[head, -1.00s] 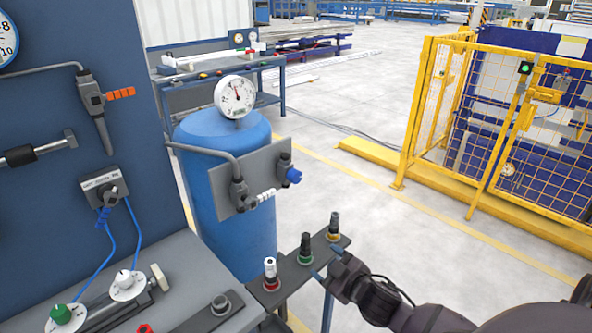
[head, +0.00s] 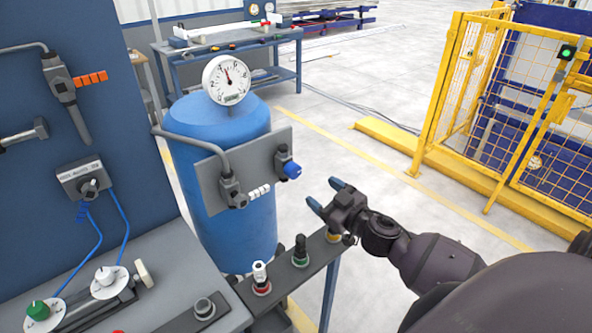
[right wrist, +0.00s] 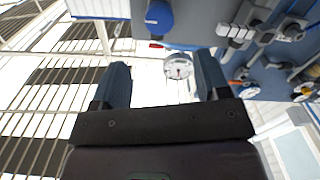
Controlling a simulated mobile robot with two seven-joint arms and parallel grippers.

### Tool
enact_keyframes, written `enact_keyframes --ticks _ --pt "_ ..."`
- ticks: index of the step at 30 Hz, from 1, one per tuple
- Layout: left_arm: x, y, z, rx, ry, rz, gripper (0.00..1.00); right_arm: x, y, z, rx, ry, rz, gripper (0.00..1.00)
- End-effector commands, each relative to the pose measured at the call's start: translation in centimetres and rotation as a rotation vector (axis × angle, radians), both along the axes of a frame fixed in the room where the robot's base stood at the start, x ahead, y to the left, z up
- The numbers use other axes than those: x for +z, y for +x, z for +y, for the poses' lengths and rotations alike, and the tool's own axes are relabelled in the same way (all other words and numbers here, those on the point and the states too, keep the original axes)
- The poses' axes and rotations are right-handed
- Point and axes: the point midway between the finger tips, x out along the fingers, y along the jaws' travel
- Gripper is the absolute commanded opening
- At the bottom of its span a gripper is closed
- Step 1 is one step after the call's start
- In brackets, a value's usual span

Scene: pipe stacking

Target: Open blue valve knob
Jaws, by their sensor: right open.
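The blue valve knob (head: 291,170) sticks out from the right end of a grey plate (head: 240,172) on the blue tank (head: 228,225). In the right wrist view the knob (right wrist: 159,17) shows near the top edge, above the gap between the fingers. My right gripper (head: 325,195) is open and empty, a short way right of and below the knob in the head view. It does not touch the knob. My left gripper is in neither view.
A gauge (head: 227,80) sits on top of the tank. A narrow shelf (head: 280,275) with several small knobs stands below my right gripper. A grey bench (head: 170,285) is at lower left. A yellow fence (head: 490,100) stands at right, with free floor between.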

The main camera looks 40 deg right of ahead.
Motion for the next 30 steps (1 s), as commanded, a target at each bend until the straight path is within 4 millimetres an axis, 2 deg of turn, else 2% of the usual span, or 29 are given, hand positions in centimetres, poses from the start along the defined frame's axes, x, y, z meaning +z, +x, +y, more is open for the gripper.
enact_keyframes --ticks 7,22,30 --pt "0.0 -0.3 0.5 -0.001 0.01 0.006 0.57 0.1 1.8 0.2 0.002 0.013 -0.001 0.69" --pt "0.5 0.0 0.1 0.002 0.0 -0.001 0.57 0.1 8.8 0.7 0.0 0.011 0.0 0.69" --pt "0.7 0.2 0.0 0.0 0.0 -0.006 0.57 0.0 10.6 0.8 0.0 0.012 0.001 0.69"
